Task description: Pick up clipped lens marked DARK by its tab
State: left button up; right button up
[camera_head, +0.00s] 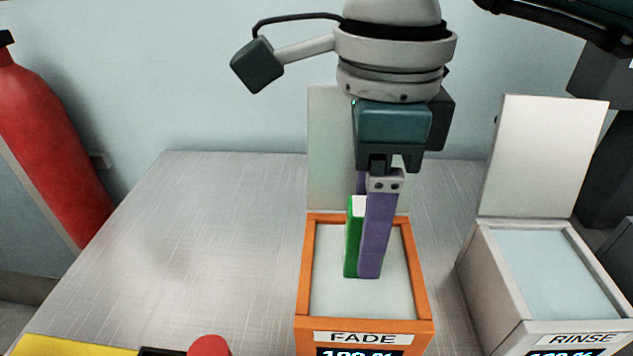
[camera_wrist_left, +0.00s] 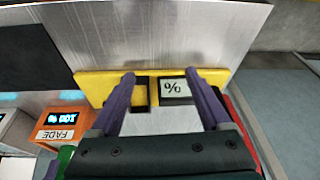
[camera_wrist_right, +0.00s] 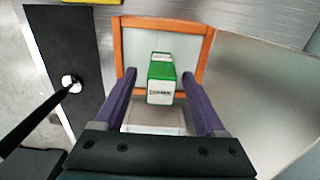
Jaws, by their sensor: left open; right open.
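A green block (camera_wrist_right: 161,68) with a white end label stands in the orange-framed FADE bath (camera_head: 303,270). The label's print is too small to read surely; I cannot tell whether it says DARK. The block also shows in the head view (camera_head: 353,238), partly behind a purple finger. My right gripper (camera_head: 367,274) points down into the bath, open, with the block between its spread fingers in the right wrist view. Contact with the block is not visible. My left gripper (camera_wrist_left: 159,77) is open and empty over a yellow panel (camera_wrist_left: 92,86); it is outside the head view.
A grey RINSE bath (camera_head: 485,280) with a raised pale lid (camera_head: 540,155) stands right of the FADE bath. A red cylinder (camera_head: 50,140) stands at far left.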

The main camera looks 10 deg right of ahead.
jog(key=shift+f, duration=0.95)
jog(key=shift+c, duration=0.3)
grip_shut()
